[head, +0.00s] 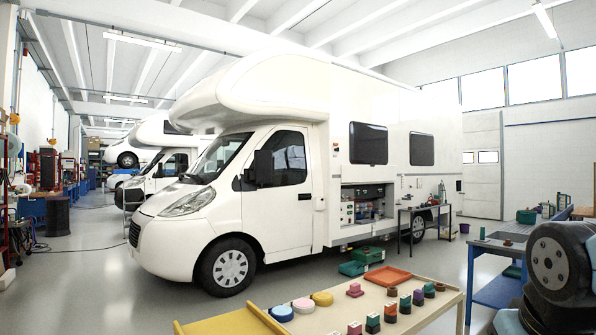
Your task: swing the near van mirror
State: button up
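The near van (270,160) is a white motorhome standing in the middle of the head view, its nose to the left. Its mirror (263,168) is black and upright, at the front edge of the cab door window, and stands out from the cab side. I cannot tell its exact swing angle. The cab door (290,205) looks shut. My gripper is not in view. A dark rounded part at the lower right edge seems to be mine, well apart from the mirror.
A table (440,298) with coloured discs, knobs and an orange tray (387,276) stands in front, between me and the van. Green crates (353,268) lie by the open side locker (367,205).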

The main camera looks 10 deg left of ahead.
aim_at(263, 161)
jog(key=z, duration=0.7)
jog(key=k, duration=0.9)
jog(key=z, duration=0.9)
jog(key=i, duration=1.05)
jog(key=u, duration=0.5)
jog(key=i, duration=2.25)
jog(key=u, duration=0.4)
jog(key=i, duration=1.25)
jog(key=u, duration=0.35)
jog(key=i, duration=1.35)
jog(key=u, duration=0.5)
jog(key=i, duration=1.45)
jog(key=u, duration=0.3)
